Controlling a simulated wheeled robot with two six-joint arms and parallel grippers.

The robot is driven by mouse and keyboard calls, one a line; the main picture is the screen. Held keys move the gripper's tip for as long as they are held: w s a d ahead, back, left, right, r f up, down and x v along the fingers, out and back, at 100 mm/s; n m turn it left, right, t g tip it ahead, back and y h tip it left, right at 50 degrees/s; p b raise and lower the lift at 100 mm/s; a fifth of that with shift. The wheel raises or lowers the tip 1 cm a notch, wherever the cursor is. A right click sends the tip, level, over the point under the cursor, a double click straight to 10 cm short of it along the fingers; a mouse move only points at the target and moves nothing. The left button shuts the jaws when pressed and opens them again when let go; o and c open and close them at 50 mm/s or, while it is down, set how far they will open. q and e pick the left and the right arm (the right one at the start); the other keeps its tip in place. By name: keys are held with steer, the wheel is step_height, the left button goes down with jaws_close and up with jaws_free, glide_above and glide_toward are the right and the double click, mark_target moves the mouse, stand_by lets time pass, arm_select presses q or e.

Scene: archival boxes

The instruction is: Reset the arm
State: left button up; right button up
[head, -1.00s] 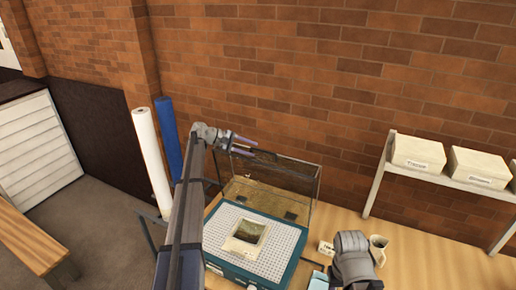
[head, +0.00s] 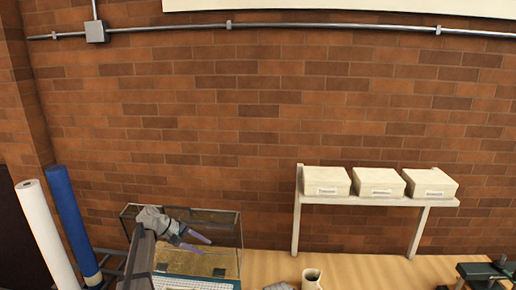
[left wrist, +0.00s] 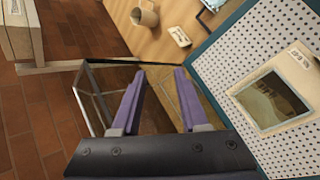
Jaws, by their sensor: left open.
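My left gripper (head: 190,242) is in the lower left of the head view, in front of a glass-sided case (head: 228,230). Its two purple fingers stand apart with nothing between them. In the left wrist view the same open fingers (left wrist: 155,92) point toward the case and the table edge. My right gripper does not show in the head view now.
A mug (head: 312,277) stands on the wooden table (head: 350,268). Several pale boxes, one of them leftmost (head: 326,181), sit on a white shelf (head: 375,201). White (head: 45,235) and blue (head: 75,222) rolls stand at left.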

arm_select(q)
steer(key=s+d+f+m+g+y+b, duration=0.2)
steer(key=s+d+f+m+b, duration=0.15)
steer(key=s+d+f, duration=0.45)
steer(key=s+d+f+m+g+y+b, duration=0.1)
steer(key=s+d+f+m+y+b, duration=0.4)
steer(key=s, duration=0.6)
steer(key=s+d+f+m+y+b, duration=0.1)
steer(key=s+f+b, duration=0.1)
steer(key=s+f, duration=0.2)
steer(key=s+d+f+m+y+b, duration=0.2)
steer(key=s+f+b, duration=0.1)
steer(key=s, duration=0.7)
steer(key=shift+s+f, duration=0.4)
steer(key=shift+f, duration=0.3)
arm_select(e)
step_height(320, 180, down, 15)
